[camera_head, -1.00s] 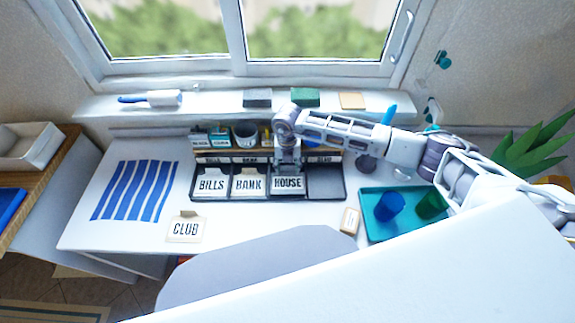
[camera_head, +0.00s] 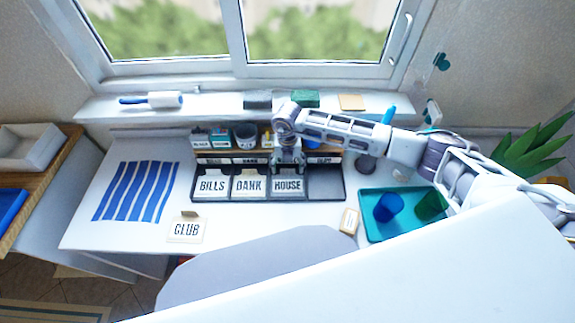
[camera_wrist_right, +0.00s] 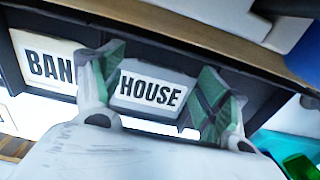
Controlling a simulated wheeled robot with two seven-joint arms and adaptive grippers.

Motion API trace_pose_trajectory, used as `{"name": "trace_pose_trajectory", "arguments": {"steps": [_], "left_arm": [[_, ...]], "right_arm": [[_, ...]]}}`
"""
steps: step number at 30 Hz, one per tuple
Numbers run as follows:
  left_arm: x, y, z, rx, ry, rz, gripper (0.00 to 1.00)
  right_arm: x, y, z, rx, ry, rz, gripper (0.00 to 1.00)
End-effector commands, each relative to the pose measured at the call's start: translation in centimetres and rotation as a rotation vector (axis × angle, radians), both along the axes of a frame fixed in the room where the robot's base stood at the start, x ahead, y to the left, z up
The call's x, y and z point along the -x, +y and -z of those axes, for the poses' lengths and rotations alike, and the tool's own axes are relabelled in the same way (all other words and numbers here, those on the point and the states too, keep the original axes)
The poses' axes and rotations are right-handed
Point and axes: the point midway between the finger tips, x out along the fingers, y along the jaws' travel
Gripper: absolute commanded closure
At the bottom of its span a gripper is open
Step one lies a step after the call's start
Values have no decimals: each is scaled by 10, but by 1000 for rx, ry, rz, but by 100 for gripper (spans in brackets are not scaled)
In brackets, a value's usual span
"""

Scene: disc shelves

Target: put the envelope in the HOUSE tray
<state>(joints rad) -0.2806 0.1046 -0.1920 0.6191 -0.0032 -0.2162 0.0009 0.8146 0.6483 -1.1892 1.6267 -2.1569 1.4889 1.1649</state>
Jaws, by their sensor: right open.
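A pale envelope marked HOUSE (camera_head: 288,187) stands in the third compartment from the left of the dark tray rack (camera_head: 326,185). In the right wrist view the HOUSE envelope (camera_wrist_right: 150,93) shows between my fingers, leaning back in its compartment. My right gripper (camera_head: 287,167) is just above and behind it; in the wrist view the gripper (camera_wrist_right: 158,68) is open, fingers spread to either side of the word. I cannot tell whether a finger touches the envelope. The label behind HOUSE is hidden by my gripper. My left gripper is not in view.
BILLS (camera_head: 211,187) and BANK (camera_head: 249,187) envelopes fill the left compartments; the rightmost is empty. A CLUB envelope (camera_head: 186,230) lies on the desk in front. A teal tray (camera_head: 375,232) with blue and green cups is at right. A striped mat (camera_head: 136,191) lies at left.

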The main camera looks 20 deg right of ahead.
Motion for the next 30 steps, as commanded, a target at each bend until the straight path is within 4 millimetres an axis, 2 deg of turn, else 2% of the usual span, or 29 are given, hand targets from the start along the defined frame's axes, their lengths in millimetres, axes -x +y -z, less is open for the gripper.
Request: {"name": "trace_pose_trajectory", "arguments": {"steps": [11, 21, 30], "left_arm": [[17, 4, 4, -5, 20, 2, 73], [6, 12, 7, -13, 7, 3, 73], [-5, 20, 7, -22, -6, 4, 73]], "right_arm": [[-1, 0, -54, 0, -3, -1, 26], [-1, 0, -103, -1, -4, -1, 26], [-1, 0, -121, 0, -1, 0, 26]]}}
